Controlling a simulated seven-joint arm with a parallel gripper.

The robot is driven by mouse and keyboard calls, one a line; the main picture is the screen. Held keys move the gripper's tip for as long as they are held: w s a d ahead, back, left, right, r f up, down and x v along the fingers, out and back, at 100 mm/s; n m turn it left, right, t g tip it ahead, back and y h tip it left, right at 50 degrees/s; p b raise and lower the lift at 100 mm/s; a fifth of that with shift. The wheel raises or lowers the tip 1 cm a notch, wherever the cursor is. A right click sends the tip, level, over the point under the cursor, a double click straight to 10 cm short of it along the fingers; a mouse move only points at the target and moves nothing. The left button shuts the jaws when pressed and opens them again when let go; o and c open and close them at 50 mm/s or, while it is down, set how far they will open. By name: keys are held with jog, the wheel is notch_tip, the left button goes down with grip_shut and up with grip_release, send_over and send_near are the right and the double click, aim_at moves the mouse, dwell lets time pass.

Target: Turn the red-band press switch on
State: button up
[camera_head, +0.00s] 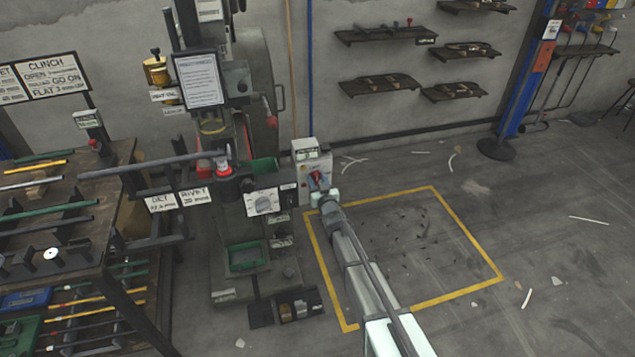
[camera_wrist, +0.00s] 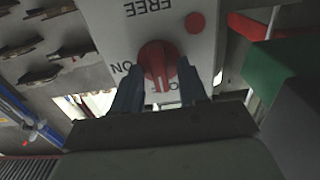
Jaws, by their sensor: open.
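The press (camera_head: 240,90) is a tall grey-green machine at left centre in the head view. Its pale switch box (camera_head: 306,153) is at its right side and carries a red rotary switch (camera_head: 318,180). In the wrist view the switch (camera_wrist: 157,62) sits on a light plate (camera_wrist: 120,35) with a red dot and upside-down lettering: FREE, ON to the left of the knob, and another word partly hidden below it. My gripper (camera_wrist: 160,92) is open, its two dark fingers on either side of the knob's lower part. I cannot tell if they touch it.
A rack (camera_head: 60,215) of coloured rods stands at the left, with a dark bar reaching toward the press. Wall shelves (camera_head: 385,35) hang behind. A green part (camera_wrist: 280,65) is close at right in the wrist view.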

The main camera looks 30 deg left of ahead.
jog(key=shift+c, duration=0.2)
grip_shut()
jog(key=shift+m, duration=0.4)
jog(key=m, duration=0.3)
jog(key=shift+w+d+m, duration=0.1)
jog(key=shift+m, duration=0.3)
jog(key=m, duration=0.4)
jog(key=shift+f, duration=0.1)
jog(key=m, duration=0.4)
jog(key=shift+d+m, duration=0.1)
jog(key=shift+m, duration=0.3)
jog(key=m, duration=0.4)
jog(key=shift+w+f, duration=0.1)
jog(key=shift+f, duration=0.05)
jog(key=shift+m, duration=0.4)
jog(key=shift+o, duration=0.2)
grip_release()
